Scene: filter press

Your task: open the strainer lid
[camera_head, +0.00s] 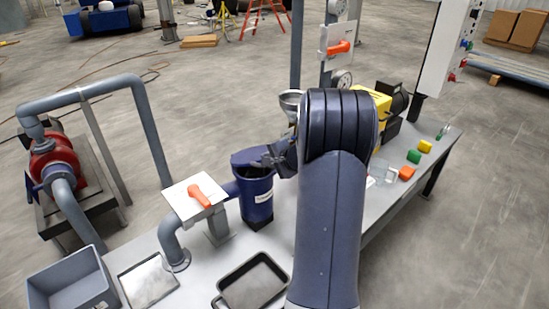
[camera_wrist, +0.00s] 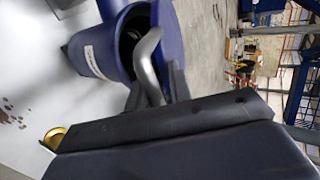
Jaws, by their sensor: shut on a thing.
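The blue strainer (camera_head: 257,204) stands upright on the grey bench, left of my arm. Its blue lid (camera_head: 245,157) is tilted up from the body. In the wrist view, a dark gap shows between the strainer body (camera_wrist: 90,52) and the lid (camera_wrist: 178,38). A grey curved handle (camera_wrist: 147,52) shows in front of the lid. My gripper (camera_head: 274,157) is at the right side of the lid; in the wrist view, its fingers (camera_wrist: 156,88) are shut on the handle. The near part of the grip is partly hidden by my gripper body.
A white plate with an orange lever (camera_head: 203,195) stands close left of the strainer. A black tray (camera_head: 252,282) and a grey bin (camera_head: 72,290) are at the bench front. A metal funnel (camera_head: 291,100) is behind my gripper. Coloured blocks lie at right.

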